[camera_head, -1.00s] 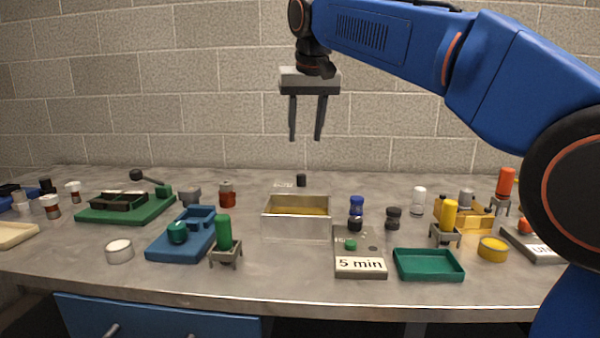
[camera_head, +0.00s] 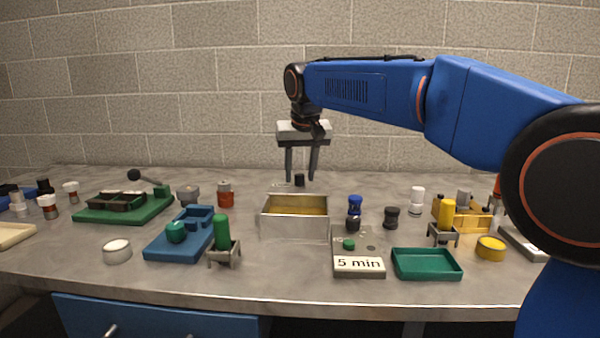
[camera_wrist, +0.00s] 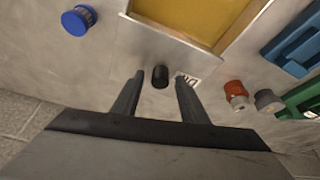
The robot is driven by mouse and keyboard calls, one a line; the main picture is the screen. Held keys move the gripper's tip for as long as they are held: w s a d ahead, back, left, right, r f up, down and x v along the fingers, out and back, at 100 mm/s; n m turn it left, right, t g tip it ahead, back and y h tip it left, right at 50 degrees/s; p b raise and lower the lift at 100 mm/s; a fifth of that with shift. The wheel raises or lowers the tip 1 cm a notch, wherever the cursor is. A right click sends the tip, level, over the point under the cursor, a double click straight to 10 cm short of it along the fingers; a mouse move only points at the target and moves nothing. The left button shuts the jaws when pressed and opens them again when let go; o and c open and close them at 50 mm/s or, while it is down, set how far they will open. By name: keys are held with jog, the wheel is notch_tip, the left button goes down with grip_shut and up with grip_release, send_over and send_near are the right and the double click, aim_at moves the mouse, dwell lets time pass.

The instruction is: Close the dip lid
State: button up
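An open-topped metal box (camera_head: 295,228) holding a yellow-orange bath (camera_head: 300,211) stands mid-table; it also shows at the top of the wrist view (camera_wrist: 172,46). Behind it is a black knob (camera_head: 299,179), also in the wrist view (camera_wrist: 160,76), with a small white lettered label (camera_wrist: 188,79) beside it. My gripper (camera_head: 300,179) points down behind the box, open and empty. In the wrist view its fingertips (camera_wrist: 160,78) appear on either side of the knob; whether they are at its height is unclear.
A red-and-white jar (camera_head: 225,195) and a grey jar (camera_head: 189,195) stand left of the box. A blue-capped jar (camera_head: 354,207) stands close on its right. A timer marked "5 min" (camera_head: 359,264) and a green tray (camera_head: 427,264) lie in front. The table behind is mostly clear.

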grip_shut()
jog(key=s, duration=1.1)
jog(key=shift+s+a, duration=0.15)
jog(key=shift+a, duration=0.05)
grip_release()
jog(key=v, duration=1.7)
jog(key=shift+s, duration=0.25)
jog(key=shift+d+r, duration=0.1)
